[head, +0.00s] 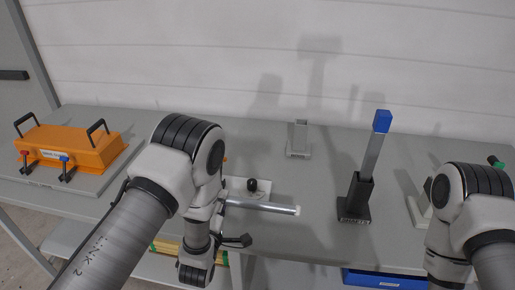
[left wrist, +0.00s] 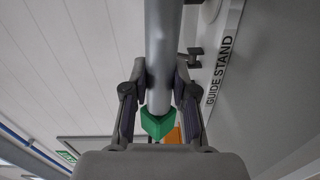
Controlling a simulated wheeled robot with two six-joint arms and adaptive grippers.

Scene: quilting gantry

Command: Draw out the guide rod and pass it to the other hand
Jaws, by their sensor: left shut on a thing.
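My left gripper (left wrist: 160,70) is shut on a grey round rod (left wrist: 160,50) with a green end (left wrist: 157,125); I take it for the guide rod. In the head view the rod (head: 262,205) sticks out roughly level to the right from my left arm, ending in a pale tip. My left wrist hides its other end and most of the gripper there. A pale plate labelled "GUIDE STAND" (left wrist: 222,60) lies beside the rod in the left wrist view. My right arm is at the lower right; its gripper is out of view.
A blue-topped bar (head: 375,140) stands upright in a dark holder (head: 355,195). A small grey stand (head: 299,140) is at the back. A black knob (head: 252,185) sits behind the rod. An orange box (head: 70,147) is at the left, and a blue bin (head: 385,280) below the table edge.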

